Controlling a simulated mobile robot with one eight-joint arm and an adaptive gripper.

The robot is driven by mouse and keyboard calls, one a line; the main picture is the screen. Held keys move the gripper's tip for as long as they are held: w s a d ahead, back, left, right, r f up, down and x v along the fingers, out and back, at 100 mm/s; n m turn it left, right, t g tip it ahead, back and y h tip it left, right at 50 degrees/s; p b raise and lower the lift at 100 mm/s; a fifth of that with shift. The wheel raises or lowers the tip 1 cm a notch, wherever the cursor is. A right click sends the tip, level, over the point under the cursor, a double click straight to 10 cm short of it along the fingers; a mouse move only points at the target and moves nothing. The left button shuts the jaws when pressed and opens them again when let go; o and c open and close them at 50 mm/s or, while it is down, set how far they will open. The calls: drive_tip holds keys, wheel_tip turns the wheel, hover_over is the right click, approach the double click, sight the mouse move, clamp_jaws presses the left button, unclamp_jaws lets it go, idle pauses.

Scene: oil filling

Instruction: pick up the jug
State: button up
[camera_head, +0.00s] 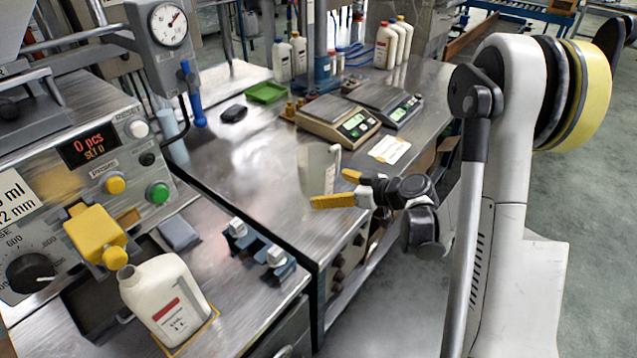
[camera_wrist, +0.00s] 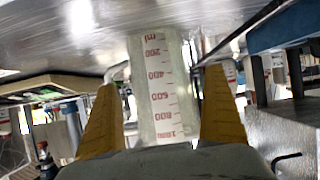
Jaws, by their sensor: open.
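The jug (camera_head: 317,168) is a pale, translucent measuring jug standing upright near the edge of the metal bench. In the wrist view one finger of my gripper (camera_wrist: 161,80) shows on each side of the jug, with gaps visible. I cannot tell how deep the jug sits between them.
Two scales (camera_head: 338,120) and a white card (camera_head: 389,149) lie behind the gripper on the bench. A green tray (camera_head: 266,92) and a dark object (camera_head: 233,113) are further back. A white bottle (camera_head: 167,299) stands at the filling machine, front left. Bare bench (camera_head: 235,165) lies left of the jug.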

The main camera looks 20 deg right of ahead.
drive_tip(key=x, duration=0.1)
drive_tip(key=b+x, duration=0.1)
drive_tip(key=x, duration=0.1)
drive_tip(key=b+x, duration=0.1)
drive_tip(key=x, duration=0.1)
drive_tip(key=shift+w+a+r, duration=0.1)
drive_tip(key=shift+w+r, duration=0.1)
drive_tip(key=shift+w, duration=0.2)
drive_tip(key=shift+r, duration=0.1)
drive_tip(key=c, duration=1)
